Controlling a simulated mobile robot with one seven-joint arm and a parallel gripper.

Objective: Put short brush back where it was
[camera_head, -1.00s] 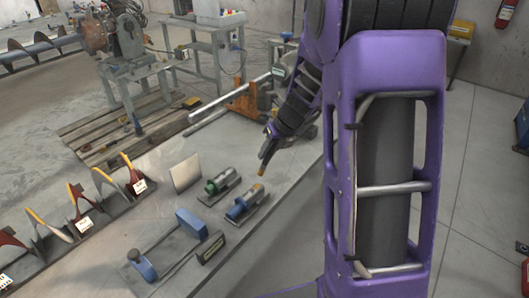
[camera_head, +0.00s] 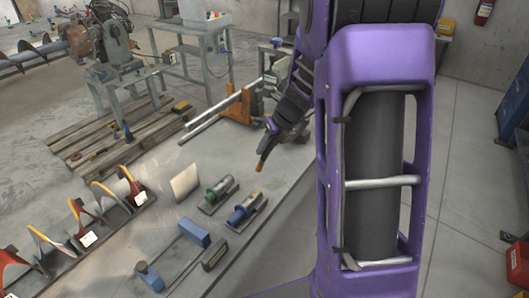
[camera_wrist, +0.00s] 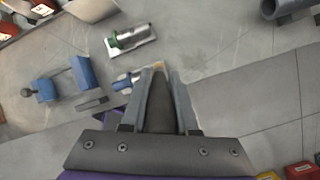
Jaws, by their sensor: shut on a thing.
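My gripper (camera_head: 266,150) is over the grey bench top, beyond the green and blue tools. In the wrist view my gripper (camera_wrist: 158,85) is shut on a dark, slim thing with an orange end, which looks like the short brush (camera_wrist: 157,112). Its orange tip (camera_head: 258,169) points down in the head view, apart from the bench. The fingers cover part of the brush, so its full shape is hidden.
On the bench (camera_head: 150,215) are a green-ended tool (camera_head: 219,191), a blue-ended tool (camera_head: 246,209), a blue clamp-like device (camera_head: 193,232) and a tilted plate (camera_head: 184,182). Auger sections (camera_head: 95,215) line the left. A wooden pallet (camera_head: 90,135) lies behind.

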